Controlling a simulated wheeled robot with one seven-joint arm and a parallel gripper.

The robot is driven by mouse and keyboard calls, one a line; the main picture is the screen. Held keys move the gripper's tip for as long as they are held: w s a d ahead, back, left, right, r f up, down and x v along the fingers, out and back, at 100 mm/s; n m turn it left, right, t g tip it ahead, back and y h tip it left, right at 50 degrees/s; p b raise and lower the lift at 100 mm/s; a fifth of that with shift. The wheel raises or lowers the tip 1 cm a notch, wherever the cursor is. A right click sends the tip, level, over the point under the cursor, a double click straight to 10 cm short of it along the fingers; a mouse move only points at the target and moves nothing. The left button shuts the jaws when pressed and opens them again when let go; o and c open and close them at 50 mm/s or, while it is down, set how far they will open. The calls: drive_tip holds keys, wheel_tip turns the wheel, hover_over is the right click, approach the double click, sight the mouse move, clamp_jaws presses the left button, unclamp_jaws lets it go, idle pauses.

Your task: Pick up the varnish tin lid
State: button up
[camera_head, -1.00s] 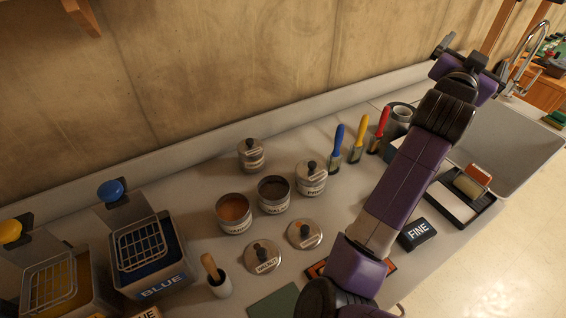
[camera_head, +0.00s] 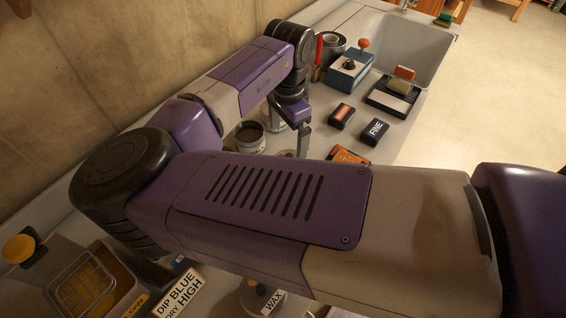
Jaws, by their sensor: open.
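My gripper (camera_head: 301,143) points down over the counter, just right of the open tin with dark contents (camera_head: 250,138). One finger shows clearly; the jaws are open, with nothing seen between them. A small part of a round lid (camera_head: 287,153) shows on the counter just below the gripper, mostly hidden by my forearm. No lettering on it can be read, so I cannot tell whether it is the varnish tin lid. A tin with a pale label (camera_head: 276,122) stands behind the gripper, partly covered.
My arm covers the middle of the counter. Black FINE block (camera_head: 374,132), red-labelled block (camera_head: 341,116), orange item (camera_head: 348,156), blue box (camera_head: 350,70) and roller tray (camera_head: 394,97) lie to the right. A yellow dip tank (camera_head: 88,287) and WAX-labelled item (camera_head: 268,302) are at the front.

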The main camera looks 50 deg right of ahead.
sight(289, 156)
drive_tip(key=shift+a+f, duration=0.2)
drive_tip(key=shift+f, duration=0.35)
drive_tip(key=shift+s+d+f+p, duration=0.15)
drive_tip(key=shift+f+p, duration=0.35)
drive_tip(key=shift+f, duration=1.2)
drive_tip(key=shift+s+d+f+p, duration=0.15)
drive_tip(key=shift+f+p, duration=0.3)
drive_tip(key=shift+f, duration=1.2)
drive_tip(key=shift+a, duration=0.1)
drive_tip(key=shift+c, duration=0.2)
drive_tip(key=c, duration=1.2)
drive_tip(key=shift+c, duration=0.2)
drive_tip(key=shift+r, duration=0.1)
